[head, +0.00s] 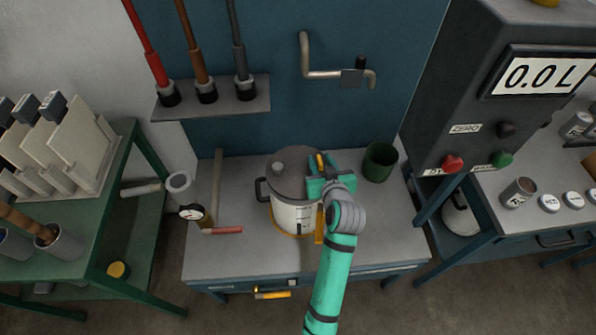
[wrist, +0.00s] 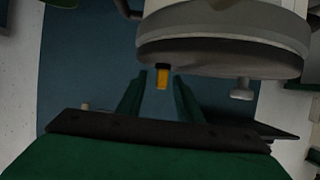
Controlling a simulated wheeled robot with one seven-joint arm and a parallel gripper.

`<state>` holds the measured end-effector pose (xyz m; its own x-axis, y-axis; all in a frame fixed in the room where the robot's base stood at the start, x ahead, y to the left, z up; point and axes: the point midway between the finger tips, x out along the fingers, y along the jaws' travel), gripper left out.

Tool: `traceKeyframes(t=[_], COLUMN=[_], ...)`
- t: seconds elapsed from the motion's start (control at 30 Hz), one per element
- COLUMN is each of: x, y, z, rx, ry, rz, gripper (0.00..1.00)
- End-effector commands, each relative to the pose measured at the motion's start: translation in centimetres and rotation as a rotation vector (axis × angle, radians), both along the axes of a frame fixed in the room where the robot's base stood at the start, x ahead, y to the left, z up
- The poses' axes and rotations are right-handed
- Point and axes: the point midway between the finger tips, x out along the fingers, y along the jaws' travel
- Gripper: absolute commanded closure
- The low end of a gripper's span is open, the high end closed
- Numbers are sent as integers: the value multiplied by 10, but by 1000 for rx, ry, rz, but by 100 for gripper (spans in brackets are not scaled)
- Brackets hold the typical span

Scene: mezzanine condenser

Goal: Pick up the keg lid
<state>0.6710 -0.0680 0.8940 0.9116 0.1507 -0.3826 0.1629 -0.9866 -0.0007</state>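The keg (head: 292,216) is a pale pot with a dark side handle, upright on the grey bench. Its grey lid (head: 290,178) sits on top, with a round knob (head: 278,167). The wrist view shows the lid (wrist: 220,55) and its knob (wrist: 242,90) turned over. A yellow tab with a black end (wrist: 162,78) shows at the lid's edge and also in the head view (head: 320,163). My gripper (head: 322,174) is at the lid's right side. Its fingers (wrist: 160,88) are apart, with the tab seen in the gap; I cannot tell whether they touch it. My gripper hides the keg's right side.
A green cup (head: 380,162) stands right of the keg. A gauge with piping (head: 195,214) and a red-handled valve (head: 226,230) are at the left. A shelf with taps (head: 212,99) and a bent pipe (head: 320,74) are on the wall behind. The bench front is clear.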

Motion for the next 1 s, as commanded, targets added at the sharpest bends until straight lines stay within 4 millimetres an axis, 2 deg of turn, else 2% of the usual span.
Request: traceKeyframes(t=[0.27,0.3,0.4,0.43,0.8,1.0], x=[4,4,4,4,4,4], y=[3,3,3,3,2,2], z=[-2,-1,-1,-2,0,9], rx=[0,-1,-1,-1,-1,-1], ry=[-1,0,0,0,-1,-3], rz=[2,3,3,3,3,3], gripper=[67,72,96,100,100,100])
